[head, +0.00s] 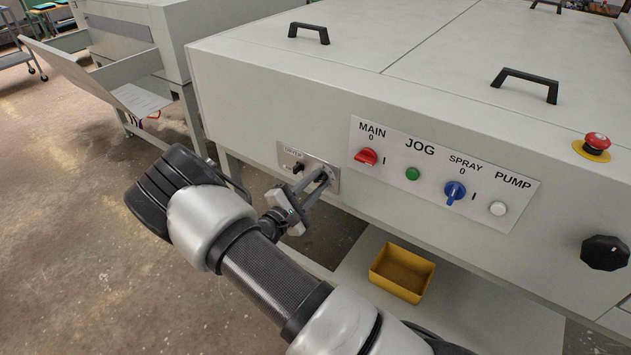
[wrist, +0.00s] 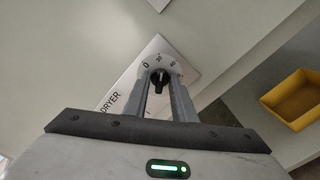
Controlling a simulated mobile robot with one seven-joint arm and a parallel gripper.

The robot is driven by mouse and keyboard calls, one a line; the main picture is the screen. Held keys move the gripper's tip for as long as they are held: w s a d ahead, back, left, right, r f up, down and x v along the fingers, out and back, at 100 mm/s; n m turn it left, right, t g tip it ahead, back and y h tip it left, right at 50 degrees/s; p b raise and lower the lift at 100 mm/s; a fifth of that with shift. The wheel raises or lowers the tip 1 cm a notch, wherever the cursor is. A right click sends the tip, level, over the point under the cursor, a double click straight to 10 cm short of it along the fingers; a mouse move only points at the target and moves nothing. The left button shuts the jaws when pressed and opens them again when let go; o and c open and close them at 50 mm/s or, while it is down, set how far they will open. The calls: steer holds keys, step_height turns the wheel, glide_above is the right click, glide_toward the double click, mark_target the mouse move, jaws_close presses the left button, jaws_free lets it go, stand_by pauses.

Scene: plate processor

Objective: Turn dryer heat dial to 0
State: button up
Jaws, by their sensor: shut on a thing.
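The dryer panel (head: 311,162) is a small metal plate on the machine's front, left of the main control strip. It carries a small black switch (head: 298,167) and the heat dial, which is mostly hidden behind my fingertips in the head view.
Right of the panel are a red main switch (head: 366,157), green jog button (head: 412,174), blue spray switch (head: 455,193) and white pump button (head: 497,208). A yellow bin (head: 402,272) lies below on a shelf. Open floor lies to the left.

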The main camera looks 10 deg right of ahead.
steer(key=n+p, duration=0.1)
steer(key=n, duration=0.4)
steer(key=shift+a+n+p, duration=0.1)
steer(key=shift+n+p, duration=0.3)
steer(key=n+p, duration=0.1)
steer(key=n, duration=0.4)
steer(key=shift+n, duration=0.3)
steer(key=o, duration=0.7)
steer(key=shift+p, duration=0.3)
steer(key=p+v, duration=0.1)
steer(key=v, duration=1.6)
steer(key=shift+s, duration=0.2)
steer(key=shift+a+r, duration=0.1)
steer(key=shift+a, duration=0.05)
